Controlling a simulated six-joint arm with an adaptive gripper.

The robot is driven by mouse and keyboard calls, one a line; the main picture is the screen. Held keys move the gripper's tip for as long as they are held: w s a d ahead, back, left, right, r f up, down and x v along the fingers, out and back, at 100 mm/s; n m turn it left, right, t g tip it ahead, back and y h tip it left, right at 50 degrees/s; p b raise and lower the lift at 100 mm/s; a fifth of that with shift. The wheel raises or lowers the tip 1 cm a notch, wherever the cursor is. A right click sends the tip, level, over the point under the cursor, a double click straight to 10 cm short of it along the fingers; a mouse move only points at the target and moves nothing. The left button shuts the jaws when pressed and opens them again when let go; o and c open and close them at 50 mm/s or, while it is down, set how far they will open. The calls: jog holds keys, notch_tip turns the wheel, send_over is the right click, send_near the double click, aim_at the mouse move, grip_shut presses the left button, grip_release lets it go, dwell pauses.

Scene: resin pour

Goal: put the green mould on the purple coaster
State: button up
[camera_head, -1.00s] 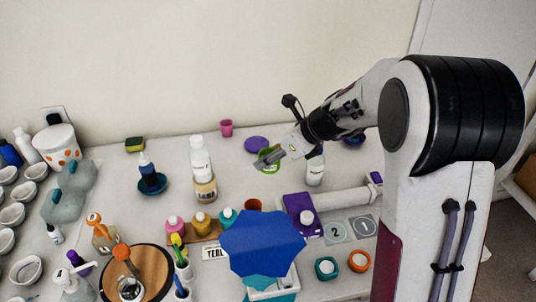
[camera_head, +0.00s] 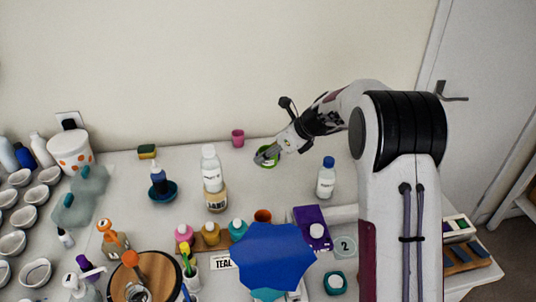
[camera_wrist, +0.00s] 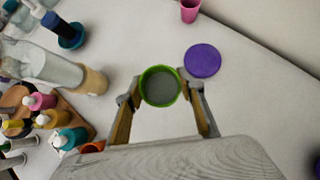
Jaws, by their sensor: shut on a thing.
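The green mould (camera_wrist: 160,87) is a round cup-like ring with a grey inside. My gripper (camera_wrist: 163,84) is shut on it, with one finger at each side. In the head view my gripper (camera_head: 271,153) holds the green mould (camera_head: 268,164) at the back of the table. The purple coaster (camera_wrist: 203,60) is a flat round disc, just beyond and to the right of the mould in the wrist view, with a small gap between them in the picture. In the head view the coaster is hidden behind the mould and gripper. Nothing is seen on the coaster.
A pink cup (camera_head: 238,138) stands behind the gripper. A blue-capped bottle (camera_head: 326,178) stands to the right. A clear bottle (camera_head: 212,170) on a tan base (camera_head: 217,199) stands to the left. The table around the coaster is clear.

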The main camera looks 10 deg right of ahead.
jog(key=w+d+r+m+t+h, duration=0.1)
jog(key=w+r+m, duration=0.2)
jog(key=w, duration=0.5)
jog(key=shift+w+d+r+h, duration=0.3)
jog(key=shift+d+r, duration=0.1)
jog(key=shift+r, duration=0.5)
jog(key=shift+f, duration=0.1)
jog(key=shift+f, duration=2.5)
jog(key=shift+f, duration=2.5)
jog(key=shift+f, duration=0.1)
